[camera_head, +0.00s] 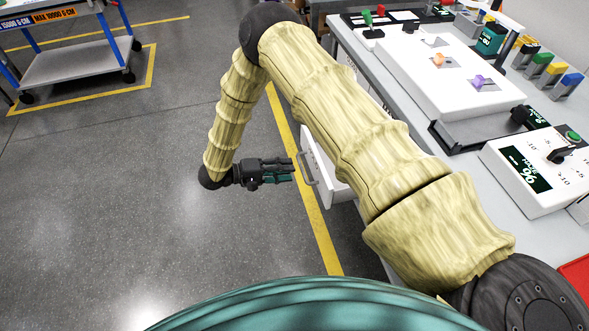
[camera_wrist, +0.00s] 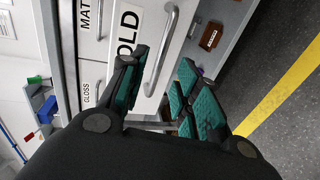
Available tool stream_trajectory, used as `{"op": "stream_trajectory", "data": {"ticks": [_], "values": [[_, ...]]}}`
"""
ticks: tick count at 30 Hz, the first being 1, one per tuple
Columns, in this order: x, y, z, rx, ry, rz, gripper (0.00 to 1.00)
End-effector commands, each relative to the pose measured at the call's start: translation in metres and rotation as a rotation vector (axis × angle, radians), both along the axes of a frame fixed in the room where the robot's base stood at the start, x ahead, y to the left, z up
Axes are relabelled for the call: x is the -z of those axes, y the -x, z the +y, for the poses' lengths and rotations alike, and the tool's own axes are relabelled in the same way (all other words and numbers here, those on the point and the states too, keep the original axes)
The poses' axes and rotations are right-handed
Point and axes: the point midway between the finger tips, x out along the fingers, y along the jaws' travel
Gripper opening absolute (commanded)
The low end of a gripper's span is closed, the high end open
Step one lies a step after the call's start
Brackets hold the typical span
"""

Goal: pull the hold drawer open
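The hold drawer has a white front (camera_wrist: 150,28) with a partly hidden label reading "OLD" (camera_wrist: 128,30) and a grey bar handle (camera_wrist: 168,50). In the head view its white front (camera_head: 325,170) stands out from the bench's side, beside the yellow floor line, with the handle (camera_head: 305,168) facing left. My gripper (camera_head: 282,170) is level with the handle, just left of it. In the wrist view my gripper (camera_wrist: 158,90) has its teal-padded fingers spread, with the handle's near end showing between them. Contact with the handle cannot be told.
Another drawer front with a "MAT" label (camera_wrist: 85,14) and a handle lies beside it. A small brown block (camera_wrist: 211,36) shows on a grey surface to the right. The bench top (camera_head: 470,165) carries white panels and instruments. Floor left of my gripper is clear; a cart (camera_head: 75,62) stands farther back.

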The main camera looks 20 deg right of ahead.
Motion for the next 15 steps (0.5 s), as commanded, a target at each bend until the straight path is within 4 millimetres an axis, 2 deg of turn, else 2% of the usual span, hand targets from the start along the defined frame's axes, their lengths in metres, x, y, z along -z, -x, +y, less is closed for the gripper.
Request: {"op": "stream_trajectory", "data": {"ticks": [3,9,15], "values": [[-0.004,-0.004,0.023,-0.002,0.000,-0.001,0.32],[-0.010,-0.009,0.052,-0.002,0.000,-0.001,0.32],[-0.014,-0.012,0.068,0.000,0.001,-0.001,0.32]]}}
